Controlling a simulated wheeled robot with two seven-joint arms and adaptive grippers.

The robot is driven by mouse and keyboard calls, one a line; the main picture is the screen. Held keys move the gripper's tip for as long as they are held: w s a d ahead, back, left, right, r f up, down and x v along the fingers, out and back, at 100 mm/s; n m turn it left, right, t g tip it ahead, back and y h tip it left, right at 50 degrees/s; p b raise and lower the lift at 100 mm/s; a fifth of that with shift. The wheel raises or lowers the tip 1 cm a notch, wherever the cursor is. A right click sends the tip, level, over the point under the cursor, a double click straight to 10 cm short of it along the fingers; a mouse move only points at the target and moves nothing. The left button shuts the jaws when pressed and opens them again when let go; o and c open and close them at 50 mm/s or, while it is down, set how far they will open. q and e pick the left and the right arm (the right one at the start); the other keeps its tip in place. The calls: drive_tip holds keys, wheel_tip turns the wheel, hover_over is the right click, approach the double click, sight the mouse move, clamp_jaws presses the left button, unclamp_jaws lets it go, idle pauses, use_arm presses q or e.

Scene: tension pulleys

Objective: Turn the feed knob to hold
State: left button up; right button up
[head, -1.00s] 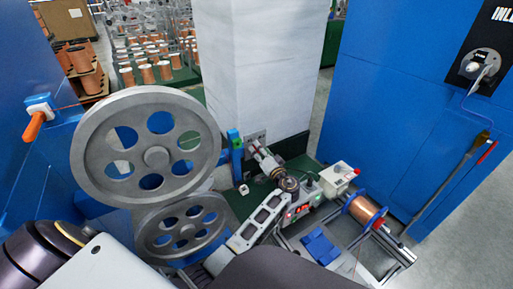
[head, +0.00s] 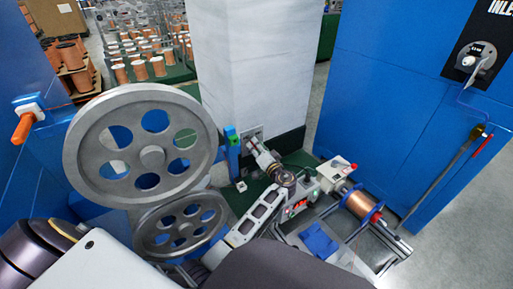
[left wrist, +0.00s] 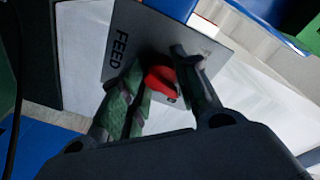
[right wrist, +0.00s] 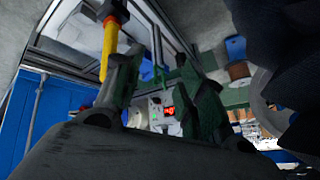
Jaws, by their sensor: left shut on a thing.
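A grey plate lettered FEED (left wrist: 120,45) fills the upper middle of the left wrist view; in the head view it is small on the white column (head: 255,60). The red feed knob (left wrist: 162,80) sticks out of the plate, partly covered by the fingers. My left gripper (left wrist: 156,66) is shut on the knob, one finger on either side; it also shows in the head view (head: 255,147). The knob's pointer and any position marks cannot be made out. My right gripper (right wrist: 160,75) is open and empty in the right wrist view and hidden in the head view.
Two grey pulleys (head: 110,102) stand left of my left arm. A control box with a red display (head: 297,208) and a copper spool (head: 358,203) are to the right of the gripper. A blue cabinet with a rotary handle (head: 474,62) stands at the far right.

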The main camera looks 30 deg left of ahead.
drive_tip(key=shift+r, duration=0.15)
use_arm(q)
drive_tip(key=shift+m+p, duration=2.3)
drive_tip(key=shift+m, duration=0.1)
use_arm(e)
wheel_tip(320, 180, up, 9)
drive_tip(key=d+n+g+h, duration=0.1)
drive_tip(key=d+g, duration=0.1)
drive_tip(key=shift+s, duration=0.35)
use_arm(q)
drive_tip(key=shift+h, duration=0.3)
use_arm(e)
drive_tip(key=shift+r, duration=0.1)
use_arm(q)
drive_tip(key=o, duration=1)
drive_tip(key=shift+o, duration=0.2)
drive_tip(key=shift+r, duration=0.2)
